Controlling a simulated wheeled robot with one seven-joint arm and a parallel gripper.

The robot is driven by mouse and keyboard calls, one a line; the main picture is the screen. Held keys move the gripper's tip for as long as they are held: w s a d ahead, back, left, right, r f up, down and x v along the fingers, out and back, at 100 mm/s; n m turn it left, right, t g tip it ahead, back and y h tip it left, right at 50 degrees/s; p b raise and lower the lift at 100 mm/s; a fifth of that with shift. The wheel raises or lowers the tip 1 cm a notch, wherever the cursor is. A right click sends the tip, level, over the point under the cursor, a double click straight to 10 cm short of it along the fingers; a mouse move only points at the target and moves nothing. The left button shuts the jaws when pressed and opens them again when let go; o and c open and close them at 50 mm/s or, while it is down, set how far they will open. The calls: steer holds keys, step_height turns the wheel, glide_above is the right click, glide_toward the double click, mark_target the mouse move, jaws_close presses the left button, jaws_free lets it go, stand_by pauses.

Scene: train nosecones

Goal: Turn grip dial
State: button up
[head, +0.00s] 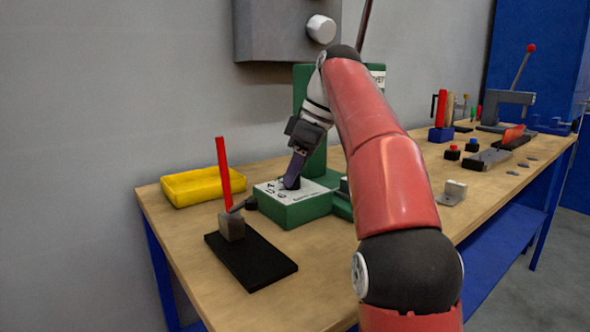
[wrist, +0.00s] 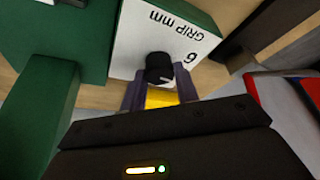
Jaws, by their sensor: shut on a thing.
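The grip dial (wrist: 159,68) is a small black knob on a white plate marked "GRIP mm" (wrist: 185,32). The plate tops a low green box (head: 300,212), part of the green machine on the bench. My gripper (wrist: 155,92) points down at the dial, its two purple-grey fingers on either side of it and shut on it. In the head view my gripper (head: 293,182) reaches the plate from above, and its fingers mostly hide the dial. A digit 6 shows beside the dial in the wrist view; the other markings are partly covered.
A black base (head: 250,262) with an upright red lever (head: 223,172) stands front left, near the green box. A green column (head: 313,150) rises just behind my gripper. Small fixtures crowd the bench's right.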

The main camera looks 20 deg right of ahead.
steer(key=o, duration=1)
steer(key=shift+c, duration=0.2)
